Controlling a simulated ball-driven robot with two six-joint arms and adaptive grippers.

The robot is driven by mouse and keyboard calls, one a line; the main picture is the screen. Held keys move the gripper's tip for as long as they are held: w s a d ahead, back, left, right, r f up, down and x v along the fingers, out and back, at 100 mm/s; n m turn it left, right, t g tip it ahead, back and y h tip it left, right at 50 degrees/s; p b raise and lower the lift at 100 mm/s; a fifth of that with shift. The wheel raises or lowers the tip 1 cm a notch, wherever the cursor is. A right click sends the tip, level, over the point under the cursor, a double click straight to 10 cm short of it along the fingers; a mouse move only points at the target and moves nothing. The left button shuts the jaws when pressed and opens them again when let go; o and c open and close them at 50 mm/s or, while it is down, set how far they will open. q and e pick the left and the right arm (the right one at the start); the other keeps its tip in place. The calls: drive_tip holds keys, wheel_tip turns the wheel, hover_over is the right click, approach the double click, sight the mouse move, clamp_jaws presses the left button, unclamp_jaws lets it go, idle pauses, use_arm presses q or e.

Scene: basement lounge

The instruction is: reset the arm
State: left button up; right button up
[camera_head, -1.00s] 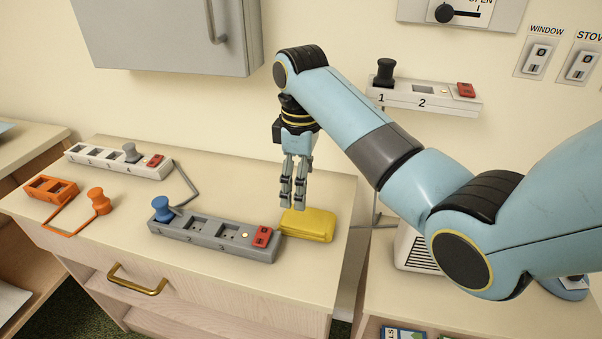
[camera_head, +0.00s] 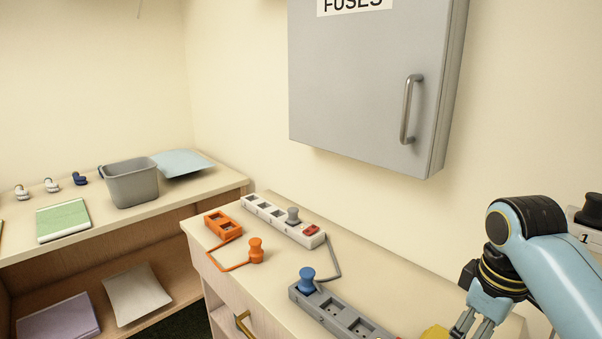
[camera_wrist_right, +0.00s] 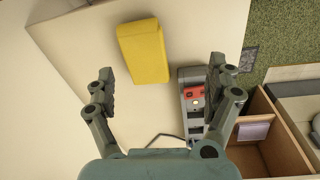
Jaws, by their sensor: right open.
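My right arm comes in from the right in the head view, and its gripper (camera_head: 470,325) points down at the bottom edge, partly cut off. In the right wrist view the gripper (camera_wrist_right: 160,92) is open, with its fingers wide apart and nothing between them. A yellow block (camera_wrist_right: 144,52) lies on the counter beyond the fingertips; a bit of it (camera_head: 435,332) also shows in the head view. My left gripper is not in view.
A grey power strip (camera_head: 335,312) with a blue plug (camera_head: 306,280), a white strip (camera_head: 284,221) and an orange socket (camera_head: 223,225) with an orange plug (camera_head: 256,250) lie on the counter. A grey fuse cabinet (camera_head: 370,85) hangs above. A grey bin (camera_head: 132,185) stands on the left shelf.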

drive_tip(key=s+a+r+m+t, duration=0.1)
drive_tip(key=s+r+m+t, duration=0.15)
drive_tip(key=s, duration=0.75)
drive_tip(key=s+a+r+m+t, duration=0.1)
drive_tip(key=s+r+m, duration=0.15)
drive_tip(key=s, duration=0.75)
wheel_tip(320, 180, down, 33)
drive_tip(key=s+d+g+b, duration=0.1)
drive_tip(key=d+g+b, duration=0.15)
drive_tip(key=b, duration=0.45)
drive_tip(key=s+f+b, duration=0.3)
drive_tip(key=s+f, duration=0.6)
drive_tip(key=f, duration=0.3)
drive_tip(key=s+d+f+m+b, duration=0.1)
drive_tip(key=s+f+b, duration=0.3)
drive_tip(key=s+f, duration=0.6)
wheel_tip(320, 180, down, 2)
drive_tip(key=shift+d+f+g, duration=0.25)
drive_tip(key=shift+g, duration=0.15)
drive_tip(key=shift+s, duration=0.3)
drive_tip(key=shift+c, duration=0.4)
